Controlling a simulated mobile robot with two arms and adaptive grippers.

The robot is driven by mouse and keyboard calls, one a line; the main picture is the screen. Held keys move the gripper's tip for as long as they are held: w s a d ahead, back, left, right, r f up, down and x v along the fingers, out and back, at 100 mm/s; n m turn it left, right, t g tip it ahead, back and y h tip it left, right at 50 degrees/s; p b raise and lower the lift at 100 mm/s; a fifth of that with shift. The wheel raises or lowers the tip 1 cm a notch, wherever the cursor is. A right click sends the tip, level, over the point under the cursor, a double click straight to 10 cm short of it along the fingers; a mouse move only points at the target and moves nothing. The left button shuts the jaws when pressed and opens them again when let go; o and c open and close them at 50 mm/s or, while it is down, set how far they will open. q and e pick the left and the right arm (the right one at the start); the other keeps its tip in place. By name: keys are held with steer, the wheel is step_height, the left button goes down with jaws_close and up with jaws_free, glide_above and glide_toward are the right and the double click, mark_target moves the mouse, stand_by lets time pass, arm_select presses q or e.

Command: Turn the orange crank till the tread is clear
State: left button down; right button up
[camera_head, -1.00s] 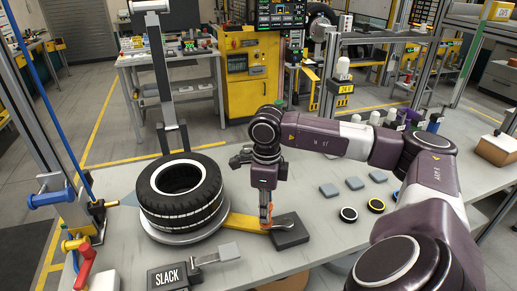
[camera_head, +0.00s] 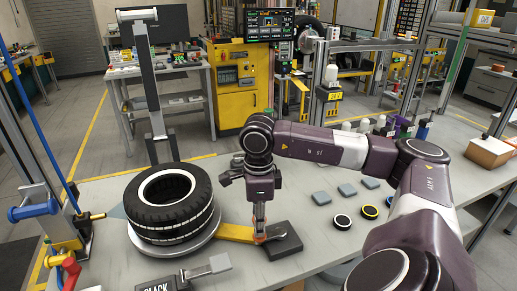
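A black tyre (camera_head: 172,207) with a pale rim and white marks round its tread lies flat on a round grey plate (camera_head: 207,234) on the bench. A yellow arm (camera_head: 234,232) runs from the plate to a dark block (camera_head: 284,243). The orange crank (camera_head: 260,238) shows only as a small piece by the block; the fingers cover the rest. My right gripper (camera_head: 259,224) points straight down there, its fingers close together and seemingly shut on the crank. The contact itself is partly hidden. My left gripper is not in view.
A tall grey post (camera_head: 150,90) stands behind the tyre. A blue-handled and red-levered fixture (camera_head: 62,235) is at the left. A SLACK sign (camera_head: 160,284) sits in front. Grey pads (camera_head: 346,190) and two ringed discs (camera_head: 342,221) lie to the right.

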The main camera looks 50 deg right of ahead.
steer(key=o, duration=0.3)
steer(key=shift+o, duration=0.2)
step_height(320, 180, up, 12)
stand_by(0.4)
stand_by(1.2)
